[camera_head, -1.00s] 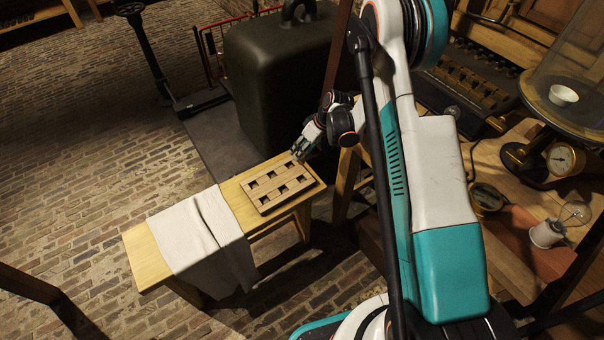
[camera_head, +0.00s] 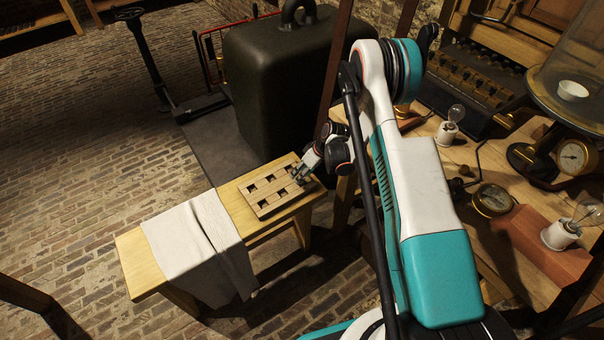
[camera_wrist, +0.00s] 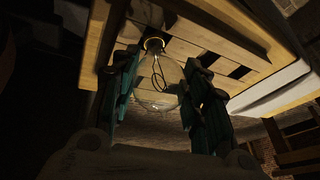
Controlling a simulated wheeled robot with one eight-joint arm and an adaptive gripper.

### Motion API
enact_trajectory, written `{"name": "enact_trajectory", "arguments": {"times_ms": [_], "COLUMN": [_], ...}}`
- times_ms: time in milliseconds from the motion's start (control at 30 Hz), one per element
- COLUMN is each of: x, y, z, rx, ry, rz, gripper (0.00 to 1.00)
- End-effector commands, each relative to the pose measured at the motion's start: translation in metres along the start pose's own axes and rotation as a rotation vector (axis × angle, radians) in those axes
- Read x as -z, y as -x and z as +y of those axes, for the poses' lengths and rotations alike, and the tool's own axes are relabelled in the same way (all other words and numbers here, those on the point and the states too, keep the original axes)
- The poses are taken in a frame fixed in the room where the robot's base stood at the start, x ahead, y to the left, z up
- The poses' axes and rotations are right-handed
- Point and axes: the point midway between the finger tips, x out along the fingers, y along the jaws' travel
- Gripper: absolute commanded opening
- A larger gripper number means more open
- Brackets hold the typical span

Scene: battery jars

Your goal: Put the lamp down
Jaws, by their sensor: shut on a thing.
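The lamp (camera_wrist: 158,88) is a clear glass bulb with a dark filament and a brass-coloured collar, seen between my fingers in the wrist view. My gripper (camera_wrist: 160,98) is shut on it. In the head view my gripper (camera_head: 301,175) is over the right part of a pale wooden rack (camera_head: 268,208) with several square holes. The lamp's collar end points at the rack's face in the wrist view. I cannot tell whether it touches the rack or sits in a hole. In the head view the held lamp is hidden by my gripper.
The rack lies on a wooden bench (camera_head: 134,262) with a white cloth (camera_head: 190,248) over its left part. A large dark case (camera_head: 285,85) stands behind. The workbench at right holds other lamps (camera_head: 450,128) (camera_head: 562,234), a gauge (camera_head: 492,199) and a glass dome.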

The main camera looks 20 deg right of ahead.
Motion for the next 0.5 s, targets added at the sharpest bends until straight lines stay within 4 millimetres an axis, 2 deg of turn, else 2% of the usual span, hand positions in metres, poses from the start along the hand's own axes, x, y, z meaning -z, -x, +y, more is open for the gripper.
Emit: {"name": "enact_trajectory", "arguments": {"times_ms": [200,233,300,500], "x": [-0.0008,-0.0009,-0.0008,-0.0008], "y": [-0.0019,-0.0022,-0.0019,-0.0018], "z": [0.0004,0.0005,0.0004,0.0004], "rx": [0.000,0.000,0.000,0.000], "ry": [0.000,0.000,0.000,0.000], "rz": [0.000,0.000,0.000,0.000], "gripper": [0.13,0.44,0.60,0.62]}}
